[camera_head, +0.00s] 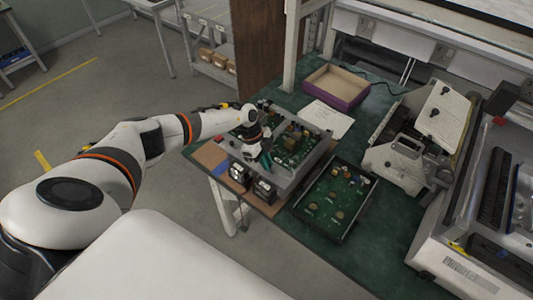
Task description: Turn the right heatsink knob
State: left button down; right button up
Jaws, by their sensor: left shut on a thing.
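My left arm reaches in from the left, and my left gripper (264,157) points down at the front part of a grey open case (309,162) with a green circuit board (290,143) inside. The gripper is shut on a small part there, seemingly a heatsink knob. The wrist and fingers largely cover that part, so its turn angle does not show. Two dark boxy units with light faces sit at the front of the case, a left one (239,173) and a right one (264,190). My right gripper is not in view.
A second green board in a dark tray (335,199) lies right of the case. A purple-sided box (336,88) and a white sheet (327,119) lie behind. A grey-white machine (421,143) stands to the right. Bare green mat (384,233) shows in front of it.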

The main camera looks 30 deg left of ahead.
pick_arm(q)
jog(key=shift+s+f+n+p, duration=0.1)
jog(key=shift+s+n+p, duration=0.05)
jog(key=shift+n+p, duration=0.3)
jog(key=c, duration=1.4)
grip_release()
jog(key=shift+o, duration=0.2)
jog(key=b+v, duration=0.1)
jog(key=v, duration=1.1)
jog(key=shift+b, duration=0.4)
